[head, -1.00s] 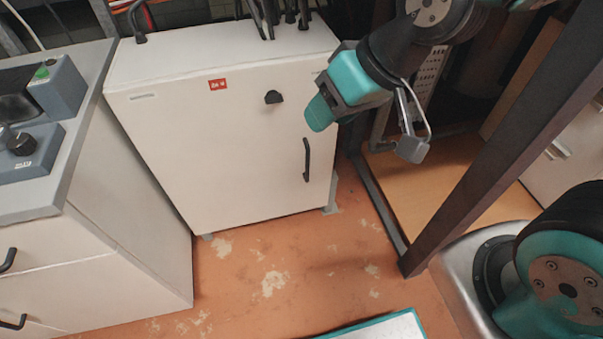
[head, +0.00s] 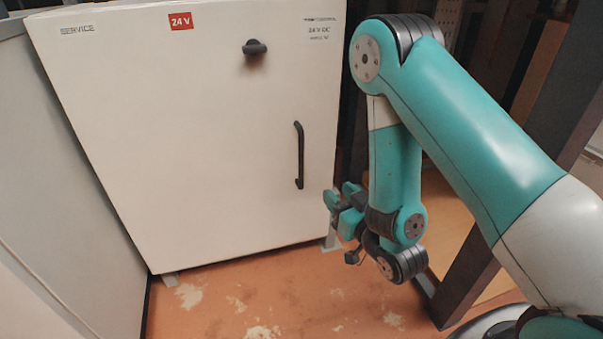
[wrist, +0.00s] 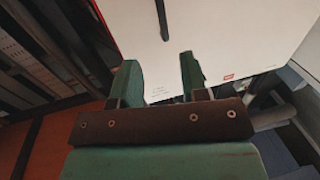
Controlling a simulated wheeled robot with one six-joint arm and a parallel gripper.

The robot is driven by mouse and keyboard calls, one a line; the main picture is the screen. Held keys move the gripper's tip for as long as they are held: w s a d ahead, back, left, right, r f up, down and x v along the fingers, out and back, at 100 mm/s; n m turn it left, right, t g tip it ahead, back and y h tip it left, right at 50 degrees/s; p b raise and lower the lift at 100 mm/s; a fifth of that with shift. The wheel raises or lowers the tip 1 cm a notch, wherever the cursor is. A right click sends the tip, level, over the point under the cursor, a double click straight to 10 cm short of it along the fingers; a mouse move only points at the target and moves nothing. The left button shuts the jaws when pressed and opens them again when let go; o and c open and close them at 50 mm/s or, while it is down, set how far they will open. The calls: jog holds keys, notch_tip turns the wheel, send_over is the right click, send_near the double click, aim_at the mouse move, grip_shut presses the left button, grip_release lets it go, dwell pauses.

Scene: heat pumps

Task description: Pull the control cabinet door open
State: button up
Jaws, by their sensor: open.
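The control cabinet (head: 190,150) is a white box with a red 24 V label, and its door looks shut. A black bar handle (head: 299,155) stands upright on the right side of the door. A black knob (head: 255,47) sits higher up. My gripper (head: 338,198) is at the door's lower right, to the right of and below the handle and apart from it. In the wrist view, the two green fingers of my gripper (wrist: 160,80) are spread with nothing between them. The handle (wrist: 162,20) shows beyond them, near the top edge.
A grey-white cabinet side (head: 65,150) stands close on the left. A dark upright post (head: 470,270) stands to the right, behind my arm. The orange floor (head: 250,300) in front of the cabinet is clear.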

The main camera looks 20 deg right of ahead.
aim_at(303, 157)
jog(key=w+a+p, duration=0.1)
jog(key=w, duration=0.4)
jog(key=w+a+p, duration=0.1)
jog(key=w, duration=0.5)
jog(key=w+a+p, duration=0.1)
jog(key=w, duration=0.5)
jog(key=shift+a, duration=0.2)
jog(key=shift+c, duration=0.2)
grip_shut()
